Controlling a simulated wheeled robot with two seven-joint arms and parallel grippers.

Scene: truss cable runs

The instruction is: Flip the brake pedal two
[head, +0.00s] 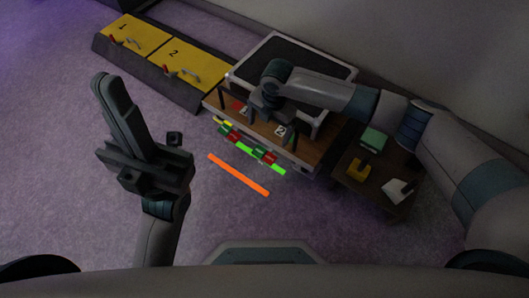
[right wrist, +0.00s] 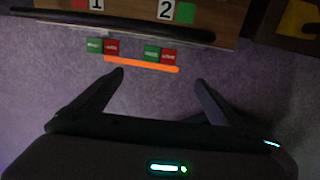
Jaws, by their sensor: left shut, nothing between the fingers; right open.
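The number 2 plate (head: 281,131) is on the wooden front of a wheeled case. Below it is a small green-and-red block (head: 264,155), apparently brake pedal two. In the right wrist view that block (right wrist: 160,55) lies just beyond my fingertips, green half left, red half right. A similar block (head: 229,133) is below number 1. My right gripper (right wrist: 160,77) is open and empty, its fingers spread on either side of the block's line, apart from it. In the head view my right gripper (head: 268,105) hangs over the case. My left gripper (head: 101,79) is shut and empty, far left.
An orange strip (head: 238,174) lies on the floor before the case. Yellow panels (head: 135,35) with red and grey levers stand at upper left. A small brown table (head: 378,192) with green, yellow and white items is right of the case.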

